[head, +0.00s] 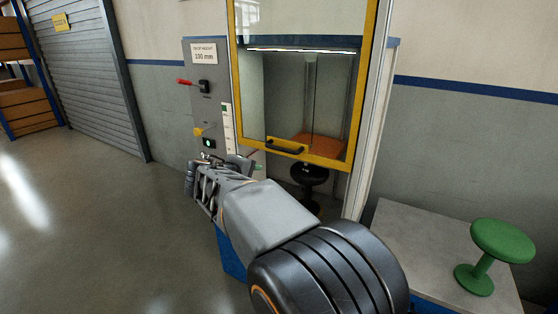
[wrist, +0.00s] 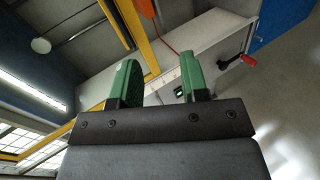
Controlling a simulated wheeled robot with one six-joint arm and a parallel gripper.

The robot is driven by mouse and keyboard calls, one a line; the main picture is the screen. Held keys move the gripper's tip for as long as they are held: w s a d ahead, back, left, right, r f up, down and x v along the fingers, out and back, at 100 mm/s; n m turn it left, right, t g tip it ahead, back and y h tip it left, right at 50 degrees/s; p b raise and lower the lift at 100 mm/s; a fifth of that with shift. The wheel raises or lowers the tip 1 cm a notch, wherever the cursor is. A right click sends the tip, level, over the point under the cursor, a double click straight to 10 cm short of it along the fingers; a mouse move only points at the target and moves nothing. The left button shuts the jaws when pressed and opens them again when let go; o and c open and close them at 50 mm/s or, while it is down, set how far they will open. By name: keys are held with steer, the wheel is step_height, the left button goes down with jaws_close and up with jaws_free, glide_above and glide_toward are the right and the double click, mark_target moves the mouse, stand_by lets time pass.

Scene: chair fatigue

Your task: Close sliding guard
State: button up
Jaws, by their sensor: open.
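The sliding guard is a clear panel in a yellow frame (head: 309,155) on the front of a test machine. It is raised, with an open gap under its lower bar. A black handle (head: 286,147) sits on that bar, towards its left end. My gripper (head: 250,163) is just below and left of the handle, apart from it, at the machine's lower left. In the wrist view my gripper (wrist: 163,78) has two green fingers spread apart with nothing between them. The yellow frame (wrist: 136,32) runs past behind the left finger there.
A grey control panel (head: 203,102) with a red-tipped lever (head: 186,82) and a yellow knob stands left of the guard. A black stool (head: 309,174) is inside the machine. A green stool (head: 502,241) stands on a grey platform at right. The floor at left is clear.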

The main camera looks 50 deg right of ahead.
mark_target(279, 149)
steer(key=w+d+h, duration=0.1)
steer(key=w+d, duration=0.1)
steer(key=d, duration=0.3)
steer(key=w+d+h, duration=0.1)
steer(key=w+d, duration=0.1)
steer(key=d, duration=0.4)
steer(key=w+d+n+h, duration=0.1)
steer(key=w+d, duration=0.1)
steer(key=d, duration=0.4)
steer(key=shift+d+f+p, duration=0.2)
steer(key=shift+f+p, duration=0.05)
steer(key=shift+p, duration=0.05)
jaws_close()
